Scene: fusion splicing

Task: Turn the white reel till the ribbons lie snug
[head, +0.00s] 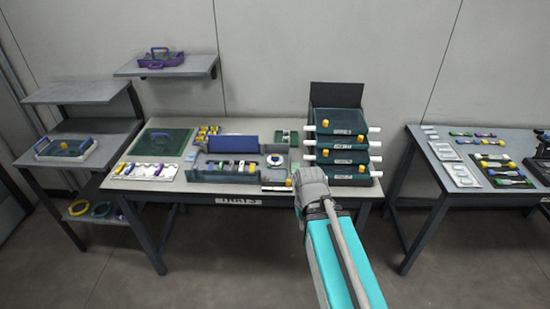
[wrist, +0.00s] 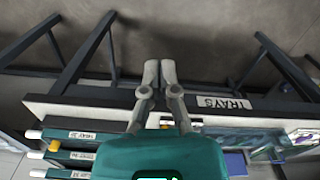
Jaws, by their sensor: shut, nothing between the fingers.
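A small round white piece that looks like the white reel (head: 275,160) sits at the right end of the splicing station on the middle table. Ribbons cannot be made out at this size. My gripper (wrist: 160,72) is shut and empty, its two fingertips together over the floor beyond the table's front edge in the wrist view. In the head view my arm reaches up to the table's front, right of the reel and apart from it, and hides part of the table edge. The reel cannot be made out in the wrist view.
A stack of dark green trays (head: 340,155) stands right of the station, close to my arm; it also shows in the wrist view (wrist: 72,155). The middle table (head: 120,183) holds a green mat (head: 160,141) and a white parts board (head: 145,172). Another table (head: 433,180) stands right.

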